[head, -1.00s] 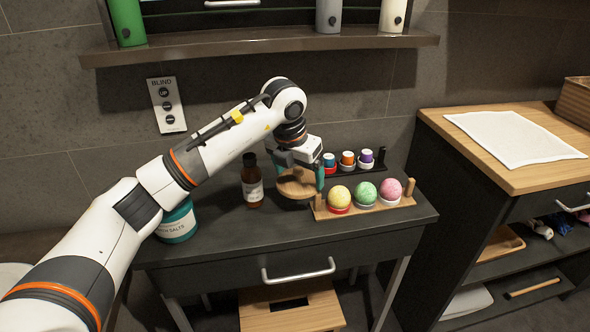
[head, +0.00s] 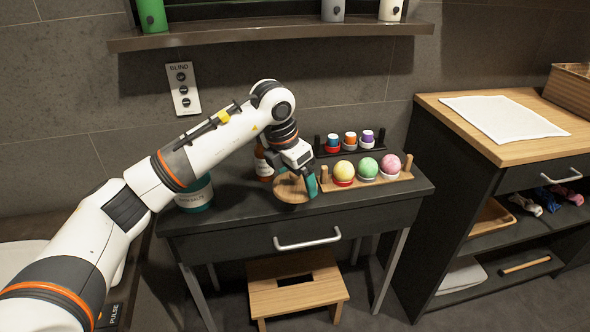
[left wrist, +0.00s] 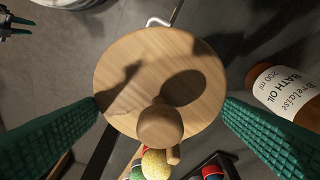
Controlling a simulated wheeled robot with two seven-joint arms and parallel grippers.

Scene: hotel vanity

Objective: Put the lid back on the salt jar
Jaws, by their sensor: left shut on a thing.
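The round wooden lid (head: 291,189) with its knob (left wrist: 160,125) is held at its rim between the two teal fingers of my left gripper (left wrist: 161,103). The gripper also shows in the head view (head: 296,183), near the front of the dark vanity top. The lid looks raised off the top. The salt jar (head: 196,194), teal and white with a "salts" label, stands at the left end of the vanity, to the left of the lid. My left arm hides part of the jar, including its mouth. A small part of what looks like my right gripper (left wrist: 12,26) shows at the wrist view's corner.
A brown bath oil bottle (head: 264,162) stands behind the gripper, also large in the wrist view (left wrist: 290,92). A wooden rack (head: 375,181) with three bath bombs is close to the lid's right. Behind it is a dark rack (head: 349,151) of small cups.

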